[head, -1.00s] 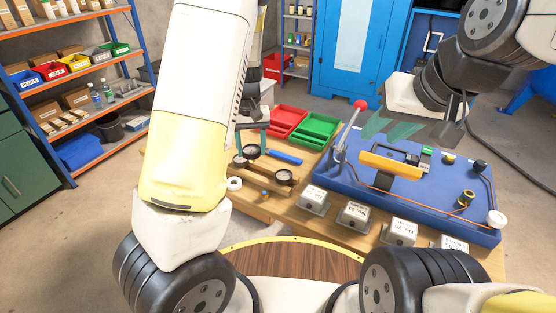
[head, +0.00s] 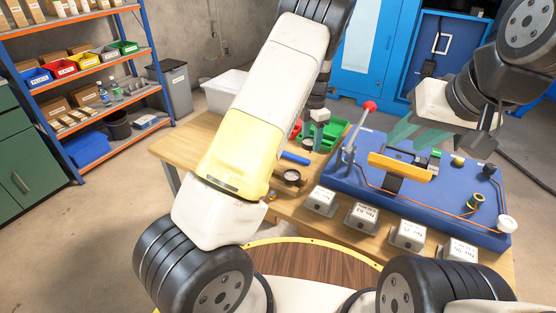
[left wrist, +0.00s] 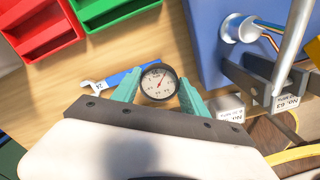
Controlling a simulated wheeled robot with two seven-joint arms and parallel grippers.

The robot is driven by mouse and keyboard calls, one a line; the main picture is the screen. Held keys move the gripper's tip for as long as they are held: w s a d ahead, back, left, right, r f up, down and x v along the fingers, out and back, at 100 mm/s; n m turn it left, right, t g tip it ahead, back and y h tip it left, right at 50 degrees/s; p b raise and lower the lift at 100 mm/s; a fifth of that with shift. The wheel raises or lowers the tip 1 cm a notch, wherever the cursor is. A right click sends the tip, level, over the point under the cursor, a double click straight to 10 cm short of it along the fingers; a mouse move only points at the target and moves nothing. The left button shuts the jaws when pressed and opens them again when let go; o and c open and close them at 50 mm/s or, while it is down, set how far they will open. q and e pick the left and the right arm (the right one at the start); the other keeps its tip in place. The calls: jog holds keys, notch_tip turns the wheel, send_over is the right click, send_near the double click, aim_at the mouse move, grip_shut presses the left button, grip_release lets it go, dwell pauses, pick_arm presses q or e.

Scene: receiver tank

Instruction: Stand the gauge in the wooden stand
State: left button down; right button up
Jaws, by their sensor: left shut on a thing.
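The gauge (left wrist: 158,82) has a round white dial with a dark rim and a red needle. In the left wrist view it sits between the two teal fingers of my left gripper (left wrist: 158,90), which is shut on it. In the head view my left gripper (head: 317,135) is over the bench near the green tray, and the gauge is hard to make out there. My right gripper (head: 418,135) is open and empty above the blue board.
The blue board (head: 345,190) carries a red-knobbed lever (head: 369,106), a yellow bar (head: 400,167) and cable fittings. Several labelled grey blocks (head: 362,216) line the bench front. A blue-handled spanner (left wrist: 118,78) lies below the gauge. Red (left wrist: 35,35) and green trays (left wrist: 105,10) are nearby.

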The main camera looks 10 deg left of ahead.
pick_arm(q)
jog(key=shift+s+a, duration=0.1)
jog(key=shift+a, duration=0.05)
jog(key=s+a, duration=0.3)
jog(key=a, duration=0.1)
jog(key=s+a+f, duration=0.1)
jog(key=s+a, duration=0.2)
jog(key=a, duration=0.1)
jog(key=s+a, duration=0.3)
jog(key=a, duration=0.1)
jog(key=shift+f, duration=0.25)
jog(key=shift+s+a+f, duration=0.1)
jog(key=shift+a+f, duration=0.05)
jog(key=shift+f, duration=1.65)
jog(key=shift+f, duration=0.1)
jog(key=c, duration=0.6)
grip_release()
